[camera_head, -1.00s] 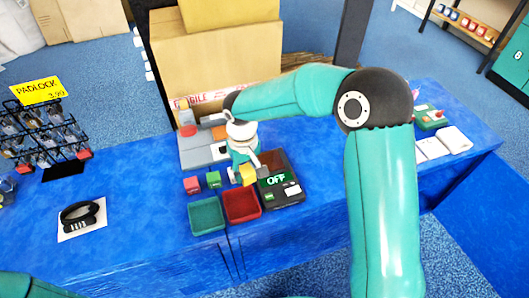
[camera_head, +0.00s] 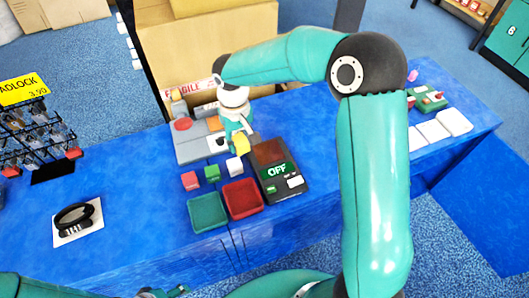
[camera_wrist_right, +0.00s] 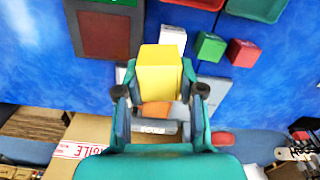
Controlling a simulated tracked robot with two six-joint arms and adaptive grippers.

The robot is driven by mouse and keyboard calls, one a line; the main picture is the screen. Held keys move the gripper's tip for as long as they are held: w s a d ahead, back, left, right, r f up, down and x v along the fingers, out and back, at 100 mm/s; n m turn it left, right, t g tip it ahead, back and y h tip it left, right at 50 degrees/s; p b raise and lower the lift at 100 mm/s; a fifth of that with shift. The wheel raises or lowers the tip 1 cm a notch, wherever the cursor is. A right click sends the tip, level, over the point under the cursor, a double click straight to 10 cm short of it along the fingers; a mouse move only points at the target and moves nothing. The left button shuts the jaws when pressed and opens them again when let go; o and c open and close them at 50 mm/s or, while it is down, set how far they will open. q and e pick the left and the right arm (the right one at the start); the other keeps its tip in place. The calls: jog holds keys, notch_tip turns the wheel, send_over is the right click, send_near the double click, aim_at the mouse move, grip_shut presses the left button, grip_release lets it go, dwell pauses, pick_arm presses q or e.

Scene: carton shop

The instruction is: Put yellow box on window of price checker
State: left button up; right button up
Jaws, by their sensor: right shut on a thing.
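The yellow box (camera_head: 241,147) is held in my right gripper (camera_head: 238,138), above the table just left of the price checker. In the right wrist view the yellow box (camera_wrist_right: 160,72) sits between the two fingers (camera_wrist_right: 161,91). The price checker is a black device (camera_head: 284,187) with a green "OFF" display and a dark reddish-brown window (camera_head: 269,152). The window (camera_wrist_right: 104,34) is bare in the right wrist view, with the box apart from it. Part of my left gripper (camera_head: 165,293) shows at the bottom edge; its fingers are not clear.
White (camera_head: 234,166), green (camera_head: 212,173) and red (camera_head: 189,180) cubes stand in front of a grey panel (camera_head: 190,150). A green tray (camera_head: 207,228) and a red tray (camera_head: 243,213) lie nearer. Cartons (camera_head: 205,55) stand behind.

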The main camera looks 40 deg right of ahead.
notch_tip(320, 180, up, 10)
jog(key=m, duration=0.2)
send_over(268, 150)
notch_tip(268, 150, down, 19)
jog(key=shift+a+f+b, duration=0.1)
jog(key=shift+b, duration=0.3)
jog(key=o, duration=1.1)
notch_tip(268, 150, up, 12)
jog(key=shift+r, duration=0.1)
